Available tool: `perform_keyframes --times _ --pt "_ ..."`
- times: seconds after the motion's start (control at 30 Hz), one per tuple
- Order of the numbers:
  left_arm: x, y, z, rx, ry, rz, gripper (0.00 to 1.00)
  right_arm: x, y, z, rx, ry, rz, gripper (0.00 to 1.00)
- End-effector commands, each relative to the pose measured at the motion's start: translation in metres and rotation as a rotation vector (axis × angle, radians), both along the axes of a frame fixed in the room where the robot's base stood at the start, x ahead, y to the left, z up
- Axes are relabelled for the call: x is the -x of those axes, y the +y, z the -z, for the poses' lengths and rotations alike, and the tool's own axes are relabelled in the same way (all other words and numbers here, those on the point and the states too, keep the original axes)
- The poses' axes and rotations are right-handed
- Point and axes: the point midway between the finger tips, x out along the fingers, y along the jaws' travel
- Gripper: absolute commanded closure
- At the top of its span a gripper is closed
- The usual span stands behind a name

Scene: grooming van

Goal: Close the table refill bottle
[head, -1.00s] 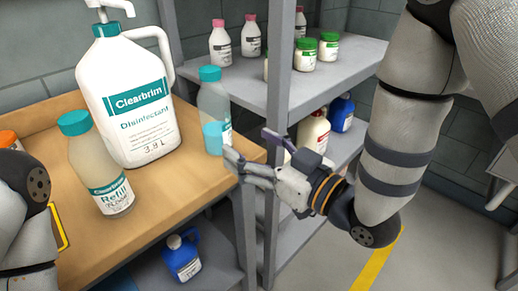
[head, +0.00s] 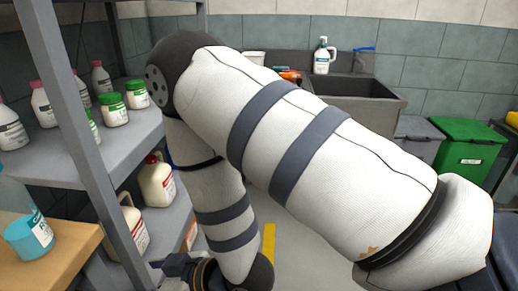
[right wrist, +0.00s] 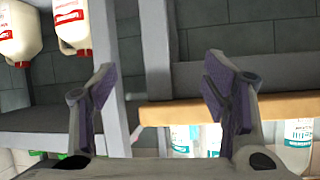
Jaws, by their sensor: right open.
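The bottle labelled Refill, which stood on the table a second ago, is outside the head view now. A clear bottle with teal liquid (head: 28,232) shows partly at the head view's left edge, on the wooden table (head: 62,258); its top is cut off. My right gripper (head: 168,266) is low in the head view, partly cut off, right of the table's corner. In the right wrist view its fingers (right wrist: 160,98) are apart with nothing between them. That view is upside down and shows bottles with teal labels (right wrist: 298,140) by the table edge (right wrist: 190,110); I cannot tell which they are.
A grey shelf rack (head: 90,130) stands beside the table, with green-lidded jars (head: 112,110) and cream jugs (head: 157,185). My right arm covers the middle of the head view. Behind are a sink (head: 350,98) and a green bin (head: 468,148).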

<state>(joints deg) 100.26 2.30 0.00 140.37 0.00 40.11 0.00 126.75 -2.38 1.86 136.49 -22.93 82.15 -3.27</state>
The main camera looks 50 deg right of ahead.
Motion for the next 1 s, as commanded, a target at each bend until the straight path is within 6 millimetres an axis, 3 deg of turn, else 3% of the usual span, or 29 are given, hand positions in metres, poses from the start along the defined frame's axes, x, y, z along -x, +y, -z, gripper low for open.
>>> perform_keyframes --times 0.03,0.1,0.2,0.33,0.4,0.5,0.6,0.7,1.0 --pt "0.0 0.0 0.0 0.0 0.001 0.0 0.47 0.02 -0.012 0.033 0.035 0.121 0.036 0.31" --pt "0.0 0.0 0.0 0.0 0.0 0.0 0.47 0.054 -0.029 0.075 0.09 0.292 0.086 0.31" --pt "0.0 0.0 0.0 0.0 0.0 0.0 0.47 0.112 -0.054 0.124 0.162 0.539 0.158 0.31" --pt "0.0 0.0 0.0 0.0 0.0 0.0 0.47 0.197 -0.082 0.164 0.247 0.845 0.244 0.31" --pt "0.0 0.0 0.0 0.0 0.0 0.0 0.47 0.239 -0.093 0.174 0.284 0.984 0.281 0.31" --pt "0.0 0.0 0.0 0.0 0.0 0.0 0.47 0.285 -0.103 0.179 0.322 1.136 0.324 0.31" --pt "0.0 0.0 0.0 0.0 0.0 0.0 0.47 0.311 -0.108 0.18 0.345 1.225 0.35 0.31" --pt "0.0 0.0 0.0 0.0 0.0 0.0 0.47 0.322 -0.11 0.179 0.353 1.26 0.36 0.31" --pt "0.0 0.0 0.0 0.0 0.0 0.0 0.47 0.322 -0.11 0.179 0.354 1.261 0.36 0.31"
